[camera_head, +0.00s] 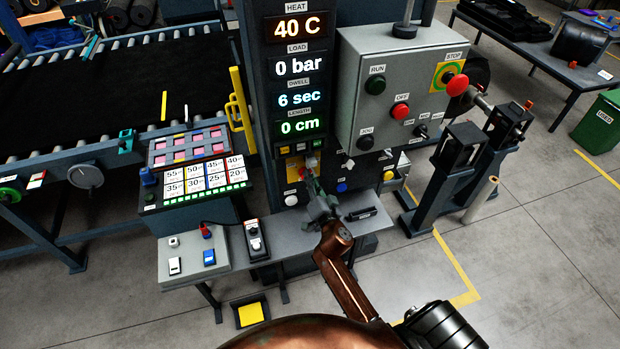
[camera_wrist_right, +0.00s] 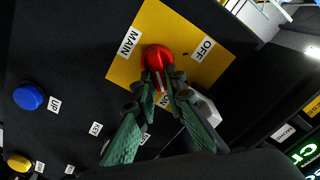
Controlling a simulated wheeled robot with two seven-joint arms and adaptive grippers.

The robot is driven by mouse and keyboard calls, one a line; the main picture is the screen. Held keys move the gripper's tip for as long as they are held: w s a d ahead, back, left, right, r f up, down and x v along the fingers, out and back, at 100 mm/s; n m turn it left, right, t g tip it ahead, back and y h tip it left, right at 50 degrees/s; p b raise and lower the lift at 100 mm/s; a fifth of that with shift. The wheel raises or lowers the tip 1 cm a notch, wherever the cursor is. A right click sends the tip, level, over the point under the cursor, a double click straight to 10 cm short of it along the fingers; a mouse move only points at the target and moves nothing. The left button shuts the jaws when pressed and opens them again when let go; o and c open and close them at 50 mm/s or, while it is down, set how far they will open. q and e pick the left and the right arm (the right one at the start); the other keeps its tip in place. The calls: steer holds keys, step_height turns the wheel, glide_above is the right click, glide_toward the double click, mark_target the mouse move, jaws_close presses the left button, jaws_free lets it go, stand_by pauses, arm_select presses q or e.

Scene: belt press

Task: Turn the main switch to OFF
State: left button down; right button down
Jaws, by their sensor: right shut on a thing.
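The main switch is a red knob (camera_wrist_right: 157,57) on a yellow plate (camera_wrist_right: 150,25) labelled MAIN, with an OFF label (camera_wrist_right: 203,49) to one side and a partly hidden ON label (camera_wrist_right: 166,100) behind my fingers. My right gripper (camera_wrist_right: 163,82) is shut on the red knob, one green-padded finger on each side. The fingers hide part of the knob, so I cannot tell its exact setting. In the head view my right gripper (camera_head: 314,184) reaches up to the panel below the display column. My left gripper is not in view.
A blue UP button (camera_wrist_right: 28,97) and a yellow button (camera_wrist_right: 18,163) are on the same black panel. In the head view, a grey control box (camera_head: 365,60) with RUN, OFF and STOP buttons stands to the upper right. A grey shelf (camera_head: 330,225) lies under my gripper.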

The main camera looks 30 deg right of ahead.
steer(key=shift+w+a+n, duration=0.1)
steer(key=shift+a+n, duration=0.25)
steer(key=shift+n, duration=2.55)
steer(key=shift+w+a+n, duration=0.1)
steer(key=shift+a+n, duration=0.2)
steer(key=shift+n, duration=2.6)
steer(key=shift+a+n, duration=0.35)
steer(key=shift+n, duration=2.55)
steer(key=c, duration=2)
jaws_free()
